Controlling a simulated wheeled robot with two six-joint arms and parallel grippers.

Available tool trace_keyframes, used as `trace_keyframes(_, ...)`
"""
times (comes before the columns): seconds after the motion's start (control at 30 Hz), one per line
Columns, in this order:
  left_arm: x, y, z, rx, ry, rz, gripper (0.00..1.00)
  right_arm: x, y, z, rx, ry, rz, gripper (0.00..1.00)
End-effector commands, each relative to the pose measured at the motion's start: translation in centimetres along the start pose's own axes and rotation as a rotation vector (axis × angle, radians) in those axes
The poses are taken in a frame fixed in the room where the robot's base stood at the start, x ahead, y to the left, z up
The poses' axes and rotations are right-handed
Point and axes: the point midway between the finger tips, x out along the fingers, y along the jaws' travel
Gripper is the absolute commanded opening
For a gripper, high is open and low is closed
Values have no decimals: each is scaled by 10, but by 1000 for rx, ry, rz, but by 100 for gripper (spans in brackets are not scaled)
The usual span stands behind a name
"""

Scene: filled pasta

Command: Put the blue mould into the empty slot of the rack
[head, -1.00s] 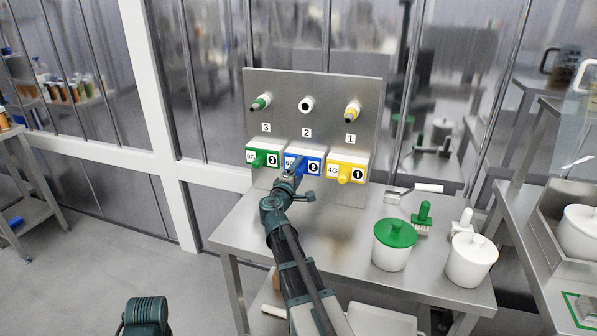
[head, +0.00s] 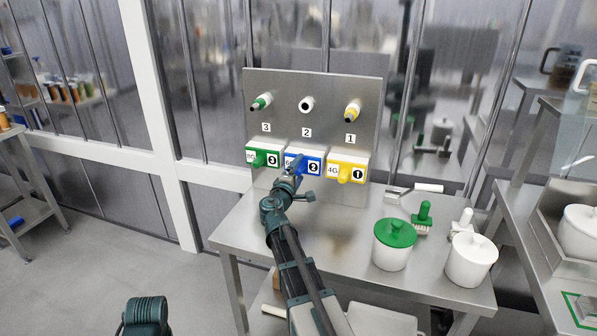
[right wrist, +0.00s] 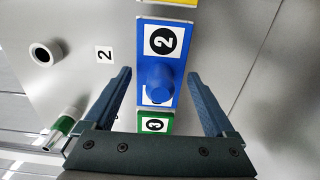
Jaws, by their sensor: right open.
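The blue mould (head: 314,168), with a number 2 label, sits in the middle place of the rack's lower row, under the panel's 2. It sits between the green mould (head: 258,159) and the yellow mould (head: 347,175). The rack (head: 320,90) is a metal panel. My right gripper (right wrist: 160,76) is open in front of the blue mould. In the right wrist view its fingers lie on either side of the mould's round blue knob (right wrist: 160,82), with gaps visible on both sides. In the head view the gripper partly covers the mould's front. My left gripper is not in view.
Above the moulds are a green-tipped peg (head: 261,102), a dark-holed white ring (head: 306,104) and a yellow-tipped peg (head: 352,111). A green-lidded pot (head: 394,245), a white pot (head: 470,260) and brushes (head: 423,216) stand at the right of the steel table (head: 340,235).

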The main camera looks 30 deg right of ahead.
Motion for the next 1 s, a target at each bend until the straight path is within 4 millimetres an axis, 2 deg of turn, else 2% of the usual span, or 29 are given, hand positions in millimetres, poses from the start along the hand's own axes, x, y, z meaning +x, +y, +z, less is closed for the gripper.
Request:
trace_keyframes(0.37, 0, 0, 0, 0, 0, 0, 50, -6, 0, 0, 0, 1, 0, 90)
trace_keyframes(1.0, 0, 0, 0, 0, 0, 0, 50, -55, 0, 0, 0, 1, 0, 90)
